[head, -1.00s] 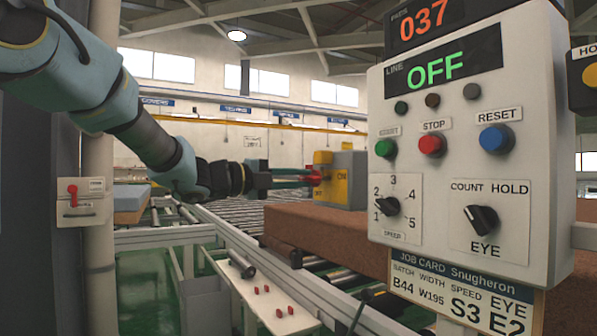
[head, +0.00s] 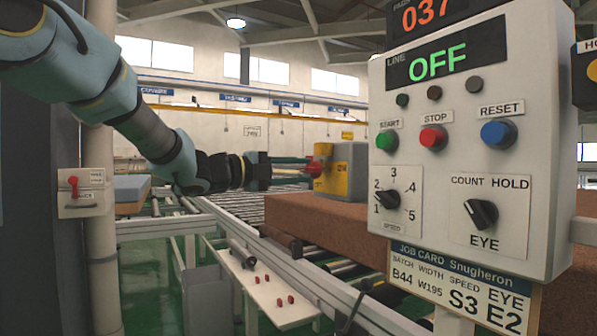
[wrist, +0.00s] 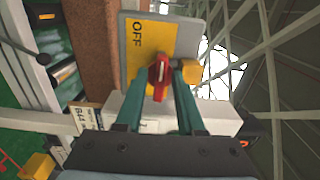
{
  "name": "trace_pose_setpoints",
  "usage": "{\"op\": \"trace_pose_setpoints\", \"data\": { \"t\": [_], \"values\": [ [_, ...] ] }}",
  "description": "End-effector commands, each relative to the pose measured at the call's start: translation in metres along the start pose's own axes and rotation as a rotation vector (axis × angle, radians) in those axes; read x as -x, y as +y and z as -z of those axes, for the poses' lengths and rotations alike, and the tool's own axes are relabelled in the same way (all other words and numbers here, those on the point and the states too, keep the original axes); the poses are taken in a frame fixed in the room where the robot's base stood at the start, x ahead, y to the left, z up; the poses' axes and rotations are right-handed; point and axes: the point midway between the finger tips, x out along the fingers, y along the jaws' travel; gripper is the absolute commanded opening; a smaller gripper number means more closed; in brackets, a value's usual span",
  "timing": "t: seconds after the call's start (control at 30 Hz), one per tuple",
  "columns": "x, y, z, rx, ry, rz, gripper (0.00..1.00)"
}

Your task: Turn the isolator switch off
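The isolator switch (head: 344,170) is a grey box with a yellow face and a red handle (head: 317,167), beyond the control panel in the head view. My gripper (head: 307,168) reaches it from the left, its teal fingers level with the handle. In the wrist view the red handle (wrist: 159,77) lies between the tips of my gripper (wrist: 164,75), close to both fingers. I cannot tell whether they press on it. The word OFF reads sideways on the yellow plate (wrist: 137,55) above the handle. The other markings are hidden or unreadable.
A white control panel (head: 455,225) with buttons and dials stands close at right; its display (head: 447,57) reads OFF. A job card (head: 466,290) hangs below. A brown mattress block (head: 330,220) lies in front of the isolator. A roller conveyor (head: 225,205) runs below my arm.

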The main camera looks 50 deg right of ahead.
Motion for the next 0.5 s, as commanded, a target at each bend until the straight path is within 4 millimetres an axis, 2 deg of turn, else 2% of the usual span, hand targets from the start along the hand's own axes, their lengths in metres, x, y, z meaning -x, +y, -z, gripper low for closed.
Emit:
{"op": "trace_pose_setpoints", "data": {
  "t": [0.07,0.33,0.5],
  "values": [
    [0.000,0.000,0.000,0.000,0.001,0.000,0.47],
    [0.001,0.000,0.000,-0.001,0.001,0.000,0.47],
    [0.019,0.000,-0.001,-0.003,-0.002,0.000,0.47]
  ]
}}
